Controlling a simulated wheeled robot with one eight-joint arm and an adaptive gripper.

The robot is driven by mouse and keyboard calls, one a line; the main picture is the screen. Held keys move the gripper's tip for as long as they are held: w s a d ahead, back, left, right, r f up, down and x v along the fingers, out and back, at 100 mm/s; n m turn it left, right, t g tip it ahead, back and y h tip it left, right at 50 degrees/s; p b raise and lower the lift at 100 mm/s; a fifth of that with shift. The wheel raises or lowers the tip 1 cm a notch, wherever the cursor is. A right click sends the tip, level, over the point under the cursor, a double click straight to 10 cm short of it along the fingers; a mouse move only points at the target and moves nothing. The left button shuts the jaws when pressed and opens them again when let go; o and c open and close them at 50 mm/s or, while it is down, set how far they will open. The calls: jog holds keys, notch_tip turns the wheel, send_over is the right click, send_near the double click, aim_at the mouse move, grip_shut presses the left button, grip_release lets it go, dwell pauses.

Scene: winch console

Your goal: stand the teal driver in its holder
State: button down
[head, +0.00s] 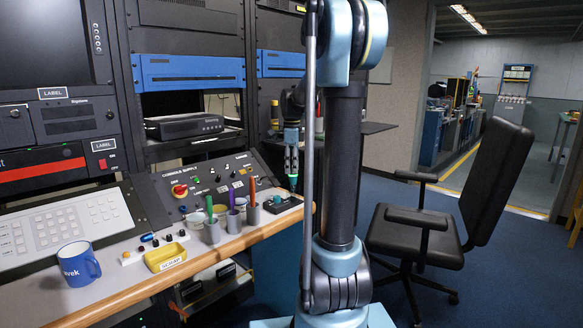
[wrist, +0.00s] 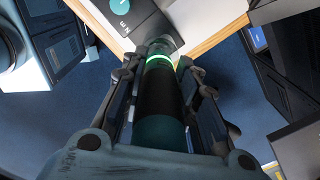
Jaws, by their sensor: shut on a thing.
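The teal driver (head: 292,183) hangs upright, tip down, just above the right end of the console desk. My gripper (head: 291,150) is shut on it. In the wrist view the driver (wrist: 160,100) shows as a teal and black cylinder with a bright ring, between the two fingers (wrist: 165,85). A small dark block with a teal mark (head: 282,204) sits on the desk just below the driver's tip; I cannot tell for sure that it is the holder. In the wrist view a teal disc (wrist: 124,6) shows near the desk edge.
Grey cups (head: 212,232) with green, purple and orange tools stand left of the block. A yellow tray (head: 165,257) and a blue mug (head: 78,264) are further left. The console panel (head: 215,180) rises behind. A black chair (head: 450,220) stands on the right.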

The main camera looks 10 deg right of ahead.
jog(key=shift+f, duration=1.1)
jog(key=shift+f, duration=0.15)
jog(key=shift+f, duration=0.5)
jog(key=c, duration=1.2)
grip_release()
jog(key=shift+r, duration=0.1)
